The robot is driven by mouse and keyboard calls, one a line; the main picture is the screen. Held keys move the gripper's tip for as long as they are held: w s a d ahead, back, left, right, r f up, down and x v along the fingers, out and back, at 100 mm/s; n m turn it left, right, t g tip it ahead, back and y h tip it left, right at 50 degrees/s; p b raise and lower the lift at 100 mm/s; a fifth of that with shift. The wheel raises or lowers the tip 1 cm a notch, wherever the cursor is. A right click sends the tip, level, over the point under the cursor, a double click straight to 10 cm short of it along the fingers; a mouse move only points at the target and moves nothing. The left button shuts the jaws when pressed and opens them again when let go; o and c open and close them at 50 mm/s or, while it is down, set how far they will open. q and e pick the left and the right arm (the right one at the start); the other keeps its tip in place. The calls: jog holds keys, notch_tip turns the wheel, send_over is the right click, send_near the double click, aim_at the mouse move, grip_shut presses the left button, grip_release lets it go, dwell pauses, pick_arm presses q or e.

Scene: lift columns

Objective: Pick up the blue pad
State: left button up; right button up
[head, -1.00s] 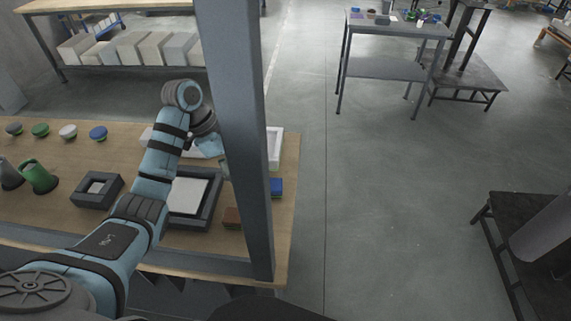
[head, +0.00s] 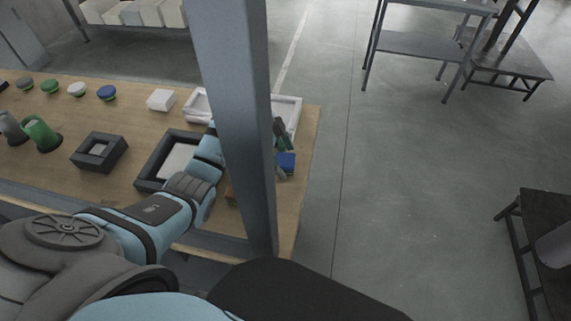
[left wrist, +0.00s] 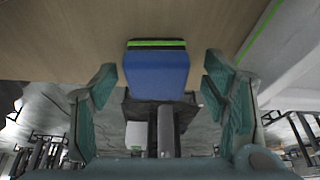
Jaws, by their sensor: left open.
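The blue pad (head: 286,162) sits near the right end of the wooden table, just right of the grey post in the head view. In the left wrist view the blue pad (left wrist: 157,76) has a green stripe and a dark band along its far edge. My left gripper (head: 280,150) is open beside the pad, partly hidden behind the post. In the left wrist view its two teal fingers (left wrist: 159,82) stand on either side of the pad, with gaps to both sides. My right gripper is not in view.
The grey post (head: 238,130) crosses in front of my left arm. A white tray (head: 288,103) lies behind the pad. A black frame (head: 151,170), a small black square holder (head: 99,152), a white block (head: 161,100) and a green cup (head: 41,133) stand on the table (head: 110,195).

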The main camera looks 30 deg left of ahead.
pick_arm(q)
jog(key=shift+d+f, duration=0.15)
jog(key=shift+f, duration=0.15)
jog(key=shift+s+r, duration=0.1)
jog(key=shift+s, duration=0.05)
jog(key=shift+c, duration=0.2)
jog(key=c, duration=1.2)
